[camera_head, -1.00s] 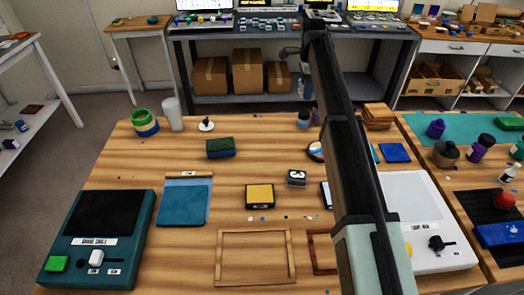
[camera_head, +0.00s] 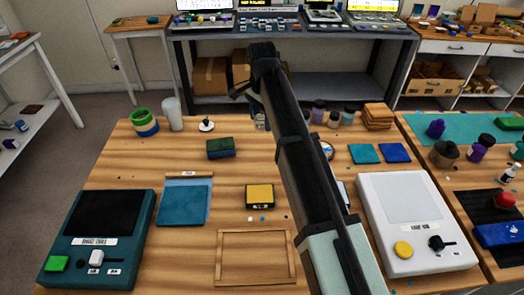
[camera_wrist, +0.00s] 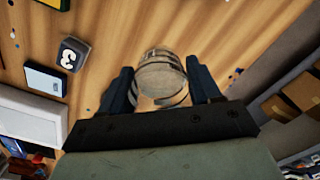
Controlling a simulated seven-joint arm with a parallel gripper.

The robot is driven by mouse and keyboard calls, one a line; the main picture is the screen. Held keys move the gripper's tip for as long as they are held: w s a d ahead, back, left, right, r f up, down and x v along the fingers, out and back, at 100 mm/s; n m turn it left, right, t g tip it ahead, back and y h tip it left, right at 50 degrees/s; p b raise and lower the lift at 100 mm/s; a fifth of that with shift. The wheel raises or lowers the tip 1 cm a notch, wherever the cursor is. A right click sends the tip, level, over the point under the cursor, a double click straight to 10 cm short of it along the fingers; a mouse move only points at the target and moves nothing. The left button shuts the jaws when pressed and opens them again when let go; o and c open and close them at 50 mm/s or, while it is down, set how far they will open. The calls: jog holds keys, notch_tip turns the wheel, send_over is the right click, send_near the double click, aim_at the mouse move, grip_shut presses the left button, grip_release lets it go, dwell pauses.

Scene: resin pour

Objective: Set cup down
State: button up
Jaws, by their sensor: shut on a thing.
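A clear cup (camera_wrist: 162,80) with band-like marks shows between the two dark fingers of my gripper (camera_wrist: 160,67) in the wrist view. The gripper is shut on it, one finger at each side. The wooden tabletop (camera_wrist: 110,22) lies behind the cup. I cannot tell whether the cup touches the wood. In the head view my arm reaches toward the back middle of the table (camera_head: 120,180) and hides most of the gripper and cup.
A green-blue sponge (camera_head: 220,149) lies left of my arm. Several bottles (camera_head: 333,119) stand right of it. A wooden frame (camera_head: 255,284) lies in front.

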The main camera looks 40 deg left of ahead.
jog(key=shift+n, duration=0.5)
jog(key=shift+f, duration=5)
jog(key=shift+f, duration=0.1)
jog(key=o, duration=1.1)
notch_tip(320, 180, up, 12)
jog(key=shift+r, duration=0.1)
